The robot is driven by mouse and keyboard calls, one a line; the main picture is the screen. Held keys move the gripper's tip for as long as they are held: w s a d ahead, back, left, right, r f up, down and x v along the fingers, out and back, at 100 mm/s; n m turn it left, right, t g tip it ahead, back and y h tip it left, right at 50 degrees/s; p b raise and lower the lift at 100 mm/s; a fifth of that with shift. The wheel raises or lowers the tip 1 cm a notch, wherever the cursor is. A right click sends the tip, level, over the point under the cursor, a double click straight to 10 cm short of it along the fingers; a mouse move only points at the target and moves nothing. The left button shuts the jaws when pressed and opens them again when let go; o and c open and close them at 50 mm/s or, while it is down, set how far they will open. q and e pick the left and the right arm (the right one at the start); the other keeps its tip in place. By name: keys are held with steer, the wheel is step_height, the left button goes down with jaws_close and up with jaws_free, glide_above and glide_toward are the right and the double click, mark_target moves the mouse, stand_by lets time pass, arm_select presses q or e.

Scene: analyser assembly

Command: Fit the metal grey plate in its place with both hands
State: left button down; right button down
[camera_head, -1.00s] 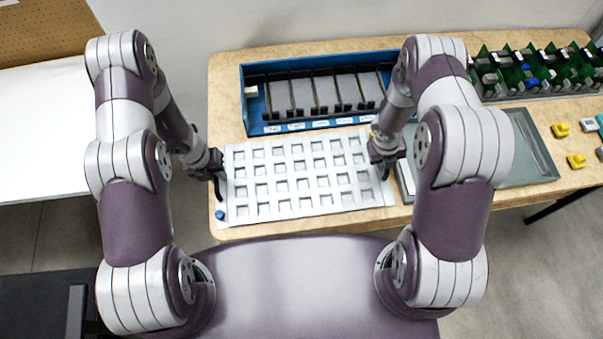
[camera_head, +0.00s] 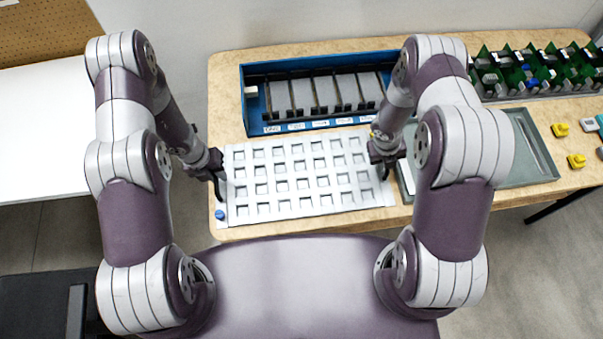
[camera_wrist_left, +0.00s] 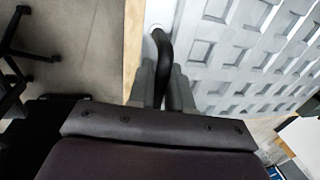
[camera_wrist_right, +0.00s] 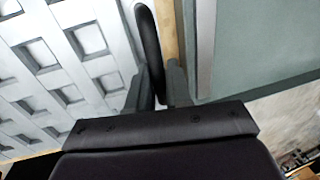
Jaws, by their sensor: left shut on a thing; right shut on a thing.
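The metal grey plate (camera_head: 305,183), a wide sheet with rows of square openings, lies flat at the front left of the table. A black handle stands at each short end. My left gripper (camera_head: 213,178) is shut on the left handle, which also shows curving up between the fingers in the left wrist view (camera_wrist_left: 167,60). My right gripper (camera_head: 385,168) is shut on the right handle, also seen in the right wrist view (camera_wrist_right: 151,45). I cannot tell whether the plate touches what is under it.
A blue frame with dark slots (camera_head: 259,112) stands just behind the plate. A blue knob (camera_head: 220,214) sits at its front left corner. A grey-green tray (camera_head: 530,160) lies to the right, with yellow parts (camera_head: 576,160) beyond. Green boards (camera_head: 525,75) stand at the back right.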

arm_select(q)
steer(key=shift+w+r, duration=0.1)
arm_select(e)
steer(key=shift+w+r, duration=0.1)
stand_by(0.4)
